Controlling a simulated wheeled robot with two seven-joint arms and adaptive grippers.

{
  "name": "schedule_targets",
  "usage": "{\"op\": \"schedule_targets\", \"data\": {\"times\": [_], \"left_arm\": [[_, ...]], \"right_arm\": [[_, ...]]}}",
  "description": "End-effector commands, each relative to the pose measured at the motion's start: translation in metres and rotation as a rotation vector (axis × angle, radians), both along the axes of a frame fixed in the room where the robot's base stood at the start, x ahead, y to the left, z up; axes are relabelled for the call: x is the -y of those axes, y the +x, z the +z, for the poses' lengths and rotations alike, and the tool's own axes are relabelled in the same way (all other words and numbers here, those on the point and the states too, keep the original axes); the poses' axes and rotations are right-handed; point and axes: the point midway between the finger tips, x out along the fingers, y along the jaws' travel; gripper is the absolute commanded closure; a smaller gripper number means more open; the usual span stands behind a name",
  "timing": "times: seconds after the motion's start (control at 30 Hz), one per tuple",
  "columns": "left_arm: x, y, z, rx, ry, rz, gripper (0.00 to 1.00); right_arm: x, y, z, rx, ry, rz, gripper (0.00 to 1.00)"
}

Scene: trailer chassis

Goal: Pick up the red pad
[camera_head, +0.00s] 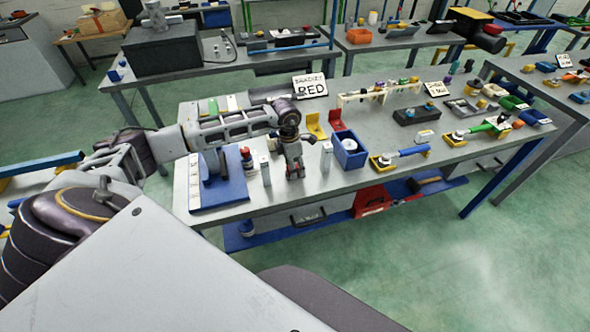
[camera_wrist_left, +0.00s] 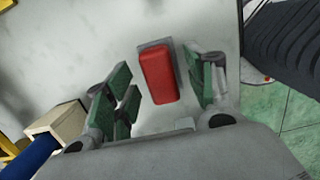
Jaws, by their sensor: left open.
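The red pad (camera_wrist_left: 159,78) is a rounded red block on a small grey backing, seen in the left wrist view above a light grey surface. My left gripper (camera_wrist_left: 163,95) is open, with its green-lined fingers on either side of the pad and gaps between them and it. My right gripper is not in view.
The grey table (camera_head: 235,212) holds a blue bin (camera_head: 349,150) right of my left gripper and a blue stand (camera_head: 218,190) on its left. Small upright white blocks (camera_head: 326,155) stand close by. Red and yellow holders and a "RED" sign (camera_head: 310,86) are behind.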

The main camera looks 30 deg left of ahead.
Motion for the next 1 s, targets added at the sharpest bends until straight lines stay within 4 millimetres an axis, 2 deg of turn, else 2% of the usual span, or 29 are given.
{"op": "schedule_targets", "data": {"times": [0.2,0.63,1.0], "left_arm": [[0.0011,0.0006,-0.0113,0.000,0.000,-0.001,0.45],[0.0009,0.0006,-0.0115,0.000,0.000,-0.001,0.47],[0.0009,0.0006,-0.0114,0.000,0.000,-0.001,0.94]], "right_arm": [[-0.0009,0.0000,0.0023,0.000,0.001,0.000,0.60],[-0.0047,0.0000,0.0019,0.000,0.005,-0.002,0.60],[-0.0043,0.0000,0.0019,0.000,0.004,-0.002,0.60]]}}
